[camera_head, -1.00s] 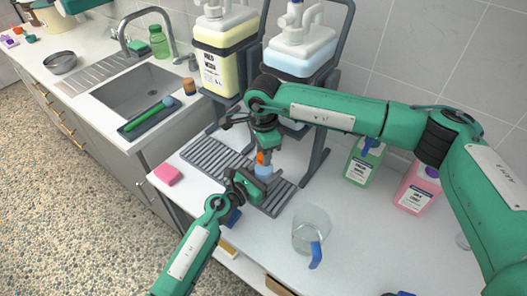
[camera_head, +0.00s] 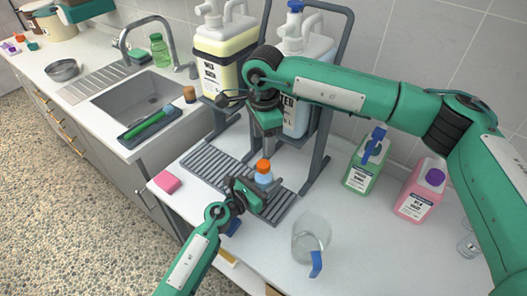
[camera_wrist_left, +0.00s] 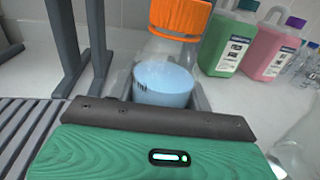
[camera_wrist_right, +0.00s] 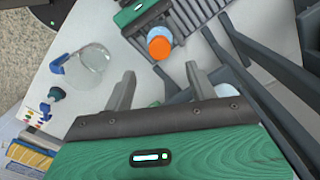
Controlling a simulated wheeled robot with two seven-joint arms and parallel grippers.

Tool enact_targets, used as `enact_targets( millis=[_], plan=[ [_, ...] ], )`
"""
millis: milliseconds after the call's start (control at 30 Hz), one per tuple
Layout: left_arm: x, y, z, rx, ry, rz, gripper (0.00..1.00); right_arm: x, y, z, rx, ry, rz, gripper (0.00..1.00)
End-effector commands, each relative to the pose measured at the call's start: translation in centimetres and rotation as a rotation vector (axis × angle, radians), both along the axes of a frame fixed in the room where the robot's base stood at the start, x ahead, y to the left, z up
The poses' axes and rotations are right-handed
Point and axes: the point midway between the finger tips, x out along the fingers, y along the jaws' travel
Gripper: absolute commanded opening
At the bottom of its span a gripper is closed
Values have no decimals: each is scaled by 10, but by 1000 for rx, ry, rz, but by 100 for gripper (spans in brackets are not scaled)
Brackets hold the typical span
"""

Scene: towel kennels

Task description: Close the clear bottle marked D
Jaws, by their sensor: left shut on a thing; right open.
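The clear bottle (camera_head: 265,180) holds light-blue liquid and stands upright on the slatted drain tray. An orange cap (camera_head: 263,166) sits on its neck; whether it is fully tight I cannot tell. No letter D is readable. My left gripper (camera_head: 258,192) is shut on the bottle's body from the left; the bottle (camera_wrist_left: 163,78) and cap (camera_wrist_left: 181,18) show close up in the left wrist view. My right gripper (camera_head: 267,137) is open and empty above the cap, apart from it. In the right wrist view the cap (camera_wrist_right: 160,48) lies beyond the open fingers (camera_wrist_right: 160,82).
A clear jug (camera_head: 311,240) with a blue handle stands to the right. Green (camera_head: 365,165) and pink (camera_head: 420,190) jugs are near the wall. Large yellow (camera_head: 222,60) and white (camera_head: 297,90) containers stand on a dark rack behind. A pink sponge (camera_head: 167,181) lies left.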

Motion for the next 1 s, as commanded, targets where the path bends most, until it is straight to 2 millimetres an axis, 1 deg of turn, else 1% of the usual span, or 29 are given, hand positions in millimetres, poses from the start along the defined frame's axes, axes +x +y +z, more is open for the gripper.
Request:
enact_targets(
  millis=[33,100,200,333,567,600,667,700,1000],
  plan=[
    [0,0,0,0,0,0,0,0,0,9,0,-3,1,57],
    [0,0,0,0,0,0,0,0,0,19,-1,-1,0,57],
    [0,0,0,0,0,0,0,0,0,28,0,-1,0,57],
    [0,0,0,0,0,0,0,0,0,33,0,0,0,57],
    [0,0,0,0,0,0,0,0,0,34,0,0,0,57],
    [0,0,0,0,0,0,56,0,0,33,0,0,0,57],
    [0,0,0,0,0,0,67,0,0,33,0,0,0,57],
    [0,0,0,0,0,0,75,0,0,33,0,0,0,57],
    [-1,1,0,0,0,0,75,0,0,33,0,1,0,57]
  ],
)
